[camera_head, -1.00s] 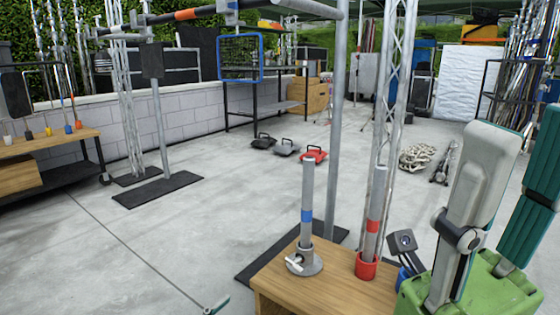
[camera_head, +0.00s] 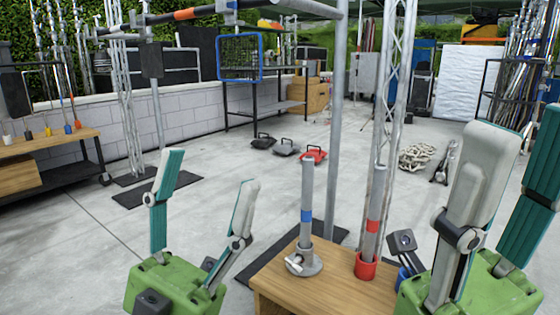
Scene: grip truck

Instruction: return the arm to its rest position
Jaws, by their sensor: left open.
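My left gripper (camera_head: 209,172) is in the lower left of the head view, with a green body and two grey-and-teal fingers pointing up. Its fingers are spread apart with nothing between them, and it is left of the wooden table (camera_head: 275,277). My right gripper (camera_head: 521,125) stands upright at the right edge, close to the camera, its fingers apart and empty. It hides part of the table's right side. On the table are a grey tube with a blue band (camera_head: 306,200) in a grey clamp base and a tube with a red band (camera_head: 374,215) in a red cup.
A small dark device (camera_head: 403,241) sits by a blue cup on the table. A metal post (camera_head: 339,130) and a truss (camera_head: 392,90) rise behind it. Weights (camera_head: 286,147) lie on the floor. A workbench (camera_head: 45,145) stands at the left.

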